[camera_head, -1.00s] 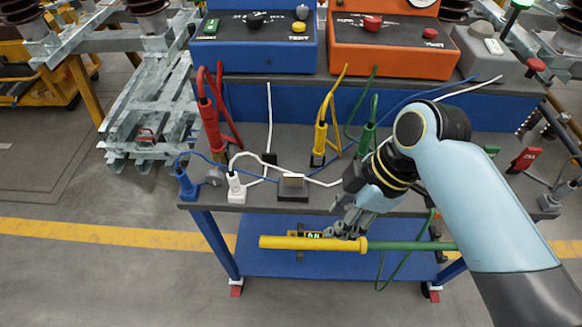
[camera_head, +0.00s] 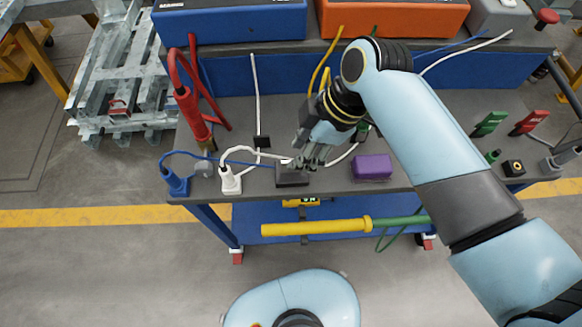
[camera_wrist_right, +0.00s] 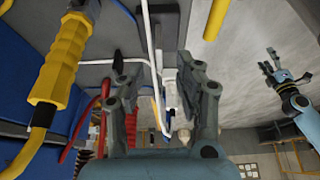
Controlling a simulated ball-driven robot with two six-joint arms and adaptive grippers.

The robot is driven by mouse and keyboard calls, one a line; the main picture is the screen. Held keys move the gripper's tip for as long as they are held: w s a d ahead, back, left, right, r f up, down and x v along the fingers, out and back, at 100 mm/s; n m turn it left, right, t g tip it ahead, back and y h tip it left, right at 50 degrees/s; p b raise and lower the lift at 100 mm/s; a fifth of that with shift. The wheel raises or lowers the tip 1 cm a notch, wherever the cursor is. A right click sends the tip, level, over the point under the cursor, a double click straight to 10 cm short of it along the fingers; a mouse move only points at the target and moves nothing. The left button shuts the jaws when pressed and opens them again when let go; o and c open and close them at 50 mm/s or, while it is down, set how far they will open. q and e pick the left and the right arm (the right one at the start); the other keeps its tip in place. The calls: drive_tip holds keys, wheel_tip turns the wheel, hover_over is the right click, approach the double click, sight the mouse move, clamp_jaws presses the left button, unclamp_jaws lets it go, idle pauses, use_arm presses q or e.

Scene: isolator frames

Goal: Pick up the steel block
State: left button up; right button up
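The steel block stood on a small dark base (camera_head: 292,180) near the front edge of the grey bench top. In the head view it is now mostly hidden by my right gripper (camera_head: 306,158), which points down at the base. In the right wrist view the two fingers of my right gripper (camera_wrist_right: 160,80) stand apart. A pale grey piece, probably the steel block (camera_wrist_right: 184,88), shows between them, nearer the right finger; I cannot tell whether they touch. My left gripper (camera_wrist_right: 275,66) shows open and empty at the right of the wrist view.
A purple block (camera_head: 372,167) lies right of the base. A white plug (camera_head: 230,181), a blue plug (camera_head: 175,181) and a red probe (camera_head: 192,115) are on the left, with loose cables around. A yellow-green rod (camera_head: 320,228) is below the bench's front edge.

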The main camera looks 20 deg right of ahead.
drive_tip(key=x, duration=0.3)
drive_tip(key=shift+w+a+f, duration=0.1)
drive_tip(key=shift+a+f, duration=0.1)
drive_tip(key=shift+f, duration=0.15)
drive_tip(key=shift+w+a+f, duration=0.1)
drive_tip(key=shift+a+f, duration=0.1)
drive_tip(key=shift+f, duration=0.3)
drive_tip(key=shift+c, duration=1)
drive_tip(key=c, duration=0.5)
use_arm(q)
drive_tip(key=shift+w+r, duration=0.2)
drive_tip(key=shift+w, duration=0.7)
use_arm(e)
clamp_jaws()
drive_tip(key=shift+r, duration=0.1)
